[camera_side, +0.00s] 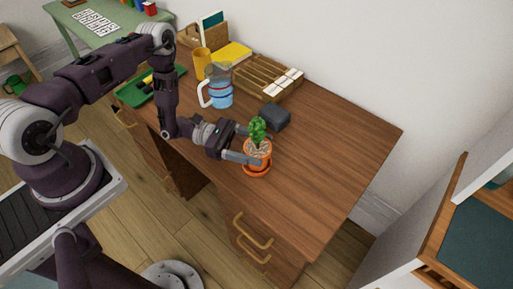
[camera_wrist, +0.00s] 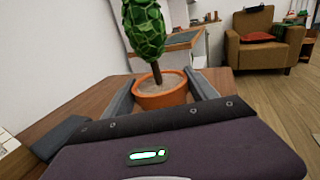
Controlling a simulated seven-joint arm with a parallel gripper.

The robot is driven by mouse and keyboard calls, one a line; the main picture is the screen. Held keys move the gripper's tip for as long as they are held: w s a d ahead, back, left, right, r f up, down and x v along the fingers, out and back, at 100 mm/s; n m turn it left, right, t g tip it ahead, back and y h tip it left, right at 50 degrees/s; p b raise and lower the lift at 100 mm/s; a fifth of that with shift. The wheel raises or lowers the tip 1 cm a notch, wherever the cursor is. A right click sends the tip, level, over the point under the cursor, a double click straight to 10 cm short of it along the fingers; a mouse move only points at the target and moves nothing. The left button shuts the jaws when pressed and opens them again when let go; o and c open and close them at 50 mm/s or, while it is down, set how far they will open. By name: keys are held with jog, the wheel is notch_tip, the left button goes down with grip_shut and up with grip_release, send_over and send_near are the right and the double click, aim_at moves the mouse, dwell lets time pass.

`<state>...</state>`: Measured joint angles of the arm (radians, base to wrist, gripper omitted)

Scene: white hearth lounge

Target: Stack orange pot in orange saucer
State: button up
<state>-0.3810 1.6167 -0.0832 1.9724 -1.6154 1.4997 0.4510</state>
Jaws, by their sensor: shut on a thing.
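The orange pot (camera_side: 258,159) holds a small green plant (camera_side: 257,130) and stands upright near the front edge of the desk. The orange saucer (camera_side: 257,172) shows as a rim under the pot. The pot looks to be in or just over the saucer; I cannot tell whether it rests on it. My gripper (camera_side: 252,146) is shut around the pot, with one finger on each side. In the wrist view the pot (camera_wrist: 162,92) sits between the two fingers (camera_wrist: 162,98), and the saucer is hidden there.
A dark box (camera_side: 274,117) lies just behind the pot. The desk (camera_side: 335,150) is clear to the right of the pot.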

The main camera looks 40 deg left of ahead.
jog(key=shift+f, duration=0.4)
jog(key=o, duration=1.9)
jog(key=shift+r, duration=0.15)
jog(key=v, duration=1.2)
jog(key=shift+r, duration=0.15)
jog(key=s+d+r+m+g+y, duration=0.25)
jog(key=r+m+g, duration=0.35)
jog(key=r, duration=0.5)
jog(key=s+d+r+m+g+y, duration=0.1)
jog(key=d+r+m+g+y, duration=0.25)
jog(key=r+m, duration=0.5)
jog(key=s+a+r+m+t+y, duration=0.1)
jog(key=s+r+m+t+y, duration=0.1)
jog(key=s+r+y, duration=0.1)
jog(key=s+a+r+m+t+y, duration=0.1)
jog(key=s+r+m+t+y, duration=0.2)
jog(key=s+r, duration=0.3)
jog(key=s+a+r+m+t+y, duration=0.1)
jog(key=s+r+m+t+y, duration=0.2)
jog(key=s+r+y, duration=0.1)
jog(key=shift+s+a+r+y, duration=0.1)
jog(key=shift+s+r+y, duration=0.25)
jog(key=shift+s, duration=0.35)
